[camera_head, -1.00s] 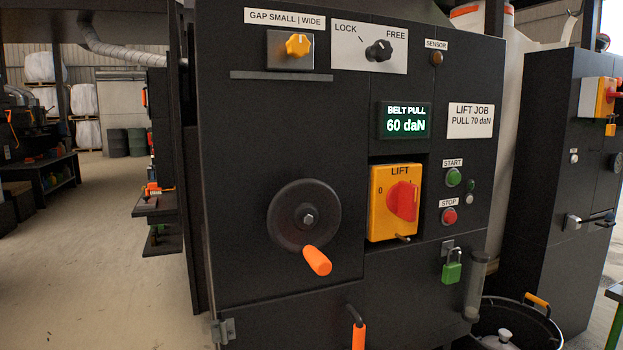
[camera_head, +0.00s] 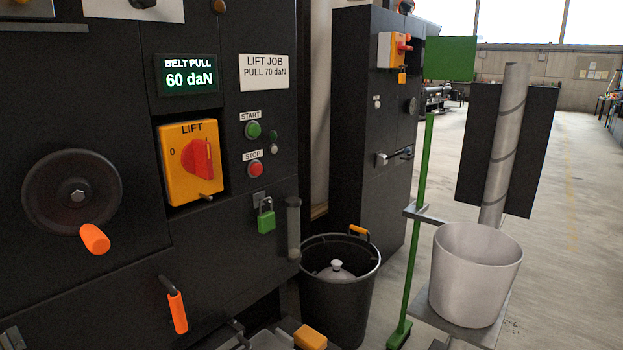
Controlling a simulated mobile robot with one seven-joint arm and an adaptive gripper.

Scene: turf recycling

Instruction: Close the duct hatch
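No part is labelled as the duct hatch, and I cannot tell for certain which one it is. A grey spiral-seamed duct (camera_head: 508,125) rises at the right, with a dark flat panel (camera_head: 535,150) behind it. A lower door with an upright orange-sleeved handle (camera_head: 177,312) is on the black machine at the lower left; its bottom is cut off by the frame edge. A metal hinge piece (camera_head: 12,340) shows at the bottom left corner.
A black bucket (camera_head: 340,305) stands beside the machine front (camera_head: 110,240). A pale round tub (camera_head: 475,270) rests on a plate by a green post (camera_head: 418,230). An orange-handled handwheel (camera_head: 72,195) and green padlock (camera_head: 266,217) project. Open floor (camera_head: 570,250) lies at the right.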

